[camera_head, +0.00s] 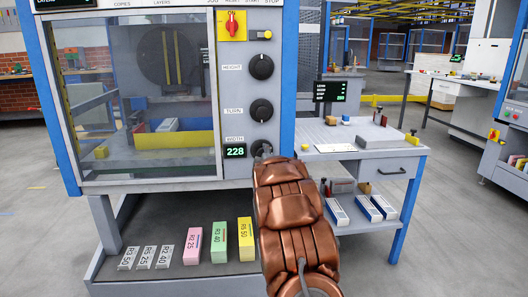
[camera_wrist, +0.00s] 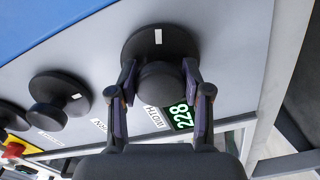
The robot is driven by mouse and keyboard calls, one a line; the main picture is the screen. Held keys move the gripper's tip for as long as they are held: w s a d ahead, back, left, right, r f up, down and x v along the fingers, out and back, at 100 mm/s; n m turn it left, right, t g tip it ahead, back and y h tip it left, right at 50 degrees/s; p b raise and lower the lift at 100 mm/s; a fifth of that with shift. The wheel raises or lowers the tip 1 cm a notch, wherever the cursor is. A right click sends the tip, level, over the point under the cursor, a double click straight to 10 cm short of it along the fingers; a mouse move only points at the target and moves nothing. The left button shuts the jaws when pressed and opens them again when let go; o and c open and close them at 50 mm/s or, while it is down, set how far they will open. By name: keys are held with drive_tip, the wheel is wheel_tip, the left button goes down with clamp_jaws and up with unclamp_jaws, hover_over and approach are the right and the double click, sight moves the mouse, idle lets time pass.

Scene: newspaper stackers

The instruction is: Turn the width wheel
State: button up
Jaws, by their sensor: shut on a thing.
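The width wheel (camera_wrist: 158,42) is a round black knob with a small white mark on its rim, on the grey machine panel. My gripper (camera_wrist: 160,82) is shut on the knob's central grip, one finger on each side, in the wrist view. In the head view my gripper (camera_head: 262,150) reaches the lowest of the three wheels and hides most of it. The WIDTH display (camera_head: 235,151) beside it reads 228 in green, and it also shows in the wrist view (camera_wrist: 179,116).
The TURN wheel (camera_head: 261,110) and HEIGHT wheel (camera_head: 261,66) sit above, with a red and yellow switch (camera_head: 232,23) at the top. A glass window (camera_head: 138,100) is to the left. Labelled blocks (camera_head: 219,242) lie on the lower shelf. A side table (camera_head: 375,155) stands right.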

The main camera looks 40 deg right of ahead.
drive_tip(key=m+p, duration=0.2)
drive_tip(key=m, duration=0.2)
drive_tip(key=shift+w+a+m, duration=0.1)
drive_tip(key=shift+m, duration=0.2)
drive_tip(key=m+p, duration=0.1)
drive_tip(key=m, duration=0.2)
drive_tip(key=shift+f+m, duration=0.15)
drive_tip(key=shift+m, duration=0.15)
drive_tip(key=m, duration=0.3)
drive_tip(key=shift+a+f+m+p, duration=0.1)
drive_tip(key=shift+a+m+p, duration=0.05)
drive_tip(key=shift+m+p, duration=0.15)
drive_tip(key=m, duration=0.3)
drive_tip(key=shift+w+m+b, duration=0.1)
drive_tip(key=shift+m+b, duration=0.2)
drive_tip(key=m+b, duration=0.1)
drive_tip(key=m, duration=0.2)
drive_tip(key=shift+a+m+b, duration=0.1)
drive_tip(key=shift+m+b, duration=0.25)
drive_tip(key=shift+m, duration=0.05)
drive_tip(key=m+b, duration=0.2)
drive_tip(key=shift+w+m, duration=0.1)
drive_tip(key=shift+m, duration=0.2)
drive_tip(key=m+b, duration=0.5)
drive_tip(key=shift+m, duration=0.3)
drive_tip(key=shift+m+b, duration=0.3)
drive_tip(key=shift+r, duration=0.25)
